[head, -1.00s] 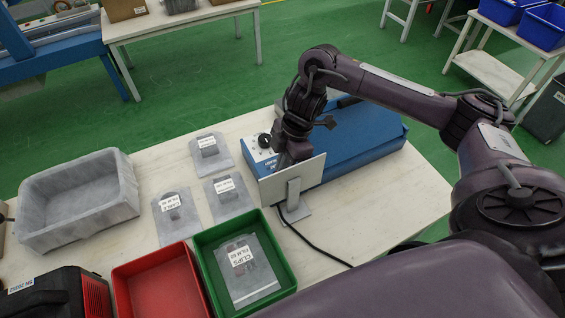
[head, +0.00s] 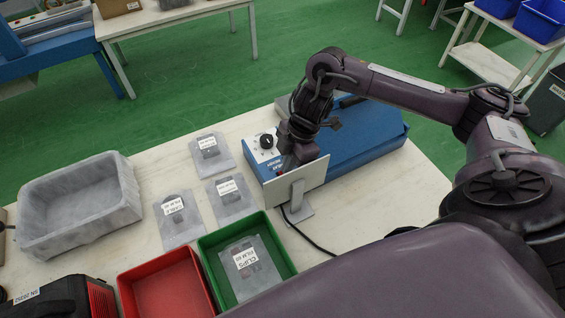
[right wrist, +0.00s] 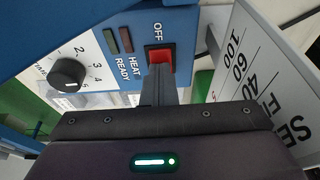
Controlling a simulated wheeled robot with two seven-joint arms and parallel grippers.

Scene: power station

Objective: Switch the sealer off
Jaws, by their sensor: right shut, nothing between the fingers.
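The blue sealer (head: 358,142) stands at the back right of the white table. Its white control panel faces my right gripper. In the right wrist view a red rocker switch (right wrist: 160,54) sits beside the printed word OFF. The closed fingers of my right gripper (right wrist: 158,82) are empty and point at the switch, covering its near edge. I cannot tell whether they touch it. In the head view the right gripper (head: 287,160) is at the panel, beside the black dial (head: 266,142). The left gripper is not in view.
A white upright plate (head: 305,180) on a stand is close beside the gripper, with a scale printed on it. Labelled bags (head: 210,150), a grey tray (head: 75,235), a red bin (head: 165,290) and a green bin (head: 285,262) occupy the left and front.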

